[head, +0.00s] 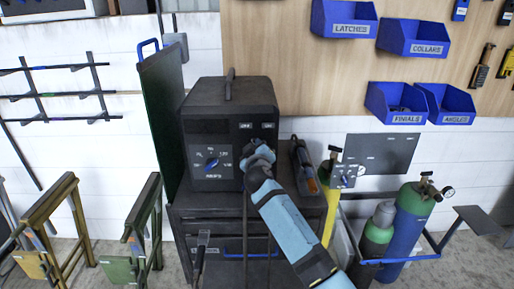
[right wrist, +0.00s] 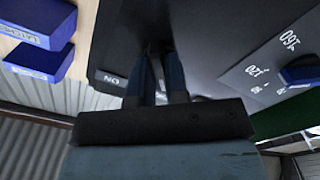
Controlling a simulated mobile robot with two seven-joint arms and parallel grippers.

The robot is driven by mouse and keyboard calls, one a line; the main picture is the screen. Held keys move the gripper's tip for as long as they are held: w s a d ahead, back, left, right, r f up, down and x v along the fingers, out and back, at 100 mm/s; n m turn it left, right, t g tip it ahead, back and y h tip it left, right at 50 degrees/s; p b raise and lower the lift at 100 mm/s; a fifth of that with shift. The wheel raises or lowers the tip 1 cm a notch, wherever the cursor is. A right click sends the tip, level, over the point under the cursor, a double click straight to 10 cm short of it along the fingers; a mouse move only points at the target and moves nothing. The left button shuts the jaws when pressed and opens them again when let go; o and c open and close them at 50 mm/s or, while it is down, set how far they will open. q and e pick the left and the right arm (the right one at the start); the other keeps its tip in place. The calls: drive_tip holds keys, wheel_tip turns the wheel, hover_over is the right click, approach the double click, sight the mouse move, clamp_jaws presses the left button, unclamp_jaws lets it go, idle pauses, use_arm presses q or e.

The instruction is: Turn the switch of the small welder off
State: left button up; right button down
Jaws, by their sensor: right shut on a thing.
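The small welder (head: 228,110) is a black box with a top handle, standing on a dark cart. Its front has a dial with a blue knob (head: 211,165) on the left and two small white labels at the upper right. My right gripper (head: 254,150) is at the welder's front, below these labels. In the right wrist view, the right gripper (right wrist: 158,58) is shut on a small dark part, the switch (right wrist: 158,45), beside an upside-down "ON" label (right wrist: 112,80). The fingers mostly hide the switch, so its position cannot be told. My left gripper is not in view.
The cart (head: 185,222) has a torch and cables on and before it. Gas cylinders (head: 408,215) stand at the right. A green panel (head: 160,110) is left of the welder, with trestles (head: 145,225) further left. Blue bins (head: 345,20) hang on the wall.

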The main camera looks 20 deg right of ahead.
drive_tip(key=shift+f, duration=0.1)
drive_tip(key=c, duration=1.1)
unclamp_jaws()
drive_tip(key=b+v, duration=0.1)
drive_tip(key=v, duration=1.3)
drive_tip(key=shift+b, duration=0.4)
